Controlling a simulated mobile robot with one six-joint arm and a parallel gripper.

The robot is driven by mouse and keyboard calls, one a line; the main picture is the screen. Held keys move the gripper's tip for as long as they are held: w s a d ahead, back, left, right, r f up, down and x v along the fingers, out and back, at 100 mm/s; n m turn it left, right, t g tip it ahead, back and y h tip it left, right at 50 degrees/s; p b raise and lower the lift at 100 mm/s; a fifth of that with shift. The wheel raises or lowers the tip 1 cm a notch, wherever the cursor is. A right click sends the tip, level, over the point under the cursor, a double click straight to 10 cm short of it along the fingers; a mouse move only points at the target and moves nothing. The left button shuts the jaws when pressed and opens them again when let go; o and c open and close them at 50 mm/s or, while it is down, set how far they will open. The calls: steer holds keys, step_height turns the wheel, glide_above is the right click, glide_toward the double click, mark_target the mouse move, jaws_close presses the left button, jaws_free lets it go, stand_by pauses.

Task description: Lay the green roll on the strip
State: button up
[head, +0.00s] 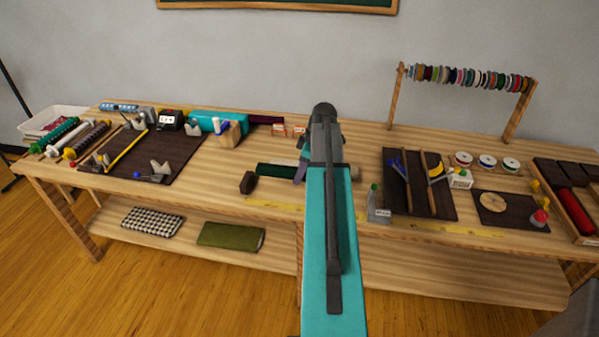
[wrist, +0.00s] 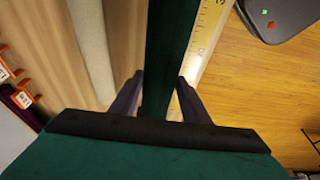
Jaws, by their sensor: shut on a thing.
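The green roll (wrist: 168,50) is dark green and runs lengthwise between the fingers of my gripper (wrist: 160,98) in the wrist view. The gripper is shut on it. In the head view the roll (head: 275,171) shows to the left of my gripper (head: 301,172), and my arm hides part of it. A long pale grey strip (wrist: 92,45) lies on the table to the left of the roll in the wrist view, apart from it in the picture. Whether the roll touches the table is hard to tell.
A dark brown block (head: 248,182) stands left of the roll. A yellow measuring tape (head: 455,232) runs along the table's front edge. A grey bottle (head: 379,208) and a dark tool mat (head: 420,205) are to the right. Bare wood lies left of the block.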

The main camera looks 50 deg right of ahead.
steer(key=shift+f+b, duration=1.65)
steer(key=shift+f, duration=1.65)
steer(key=o, duration=1.3)
steer(key=shift+c, duration=0.2)
steer(key=shift+r, duration=0.1)
steer(key=shift+b+v, duration=1.25)
steer(key=shift+v, duration=5.55)
steer(key=shift+s, duration=0.15)
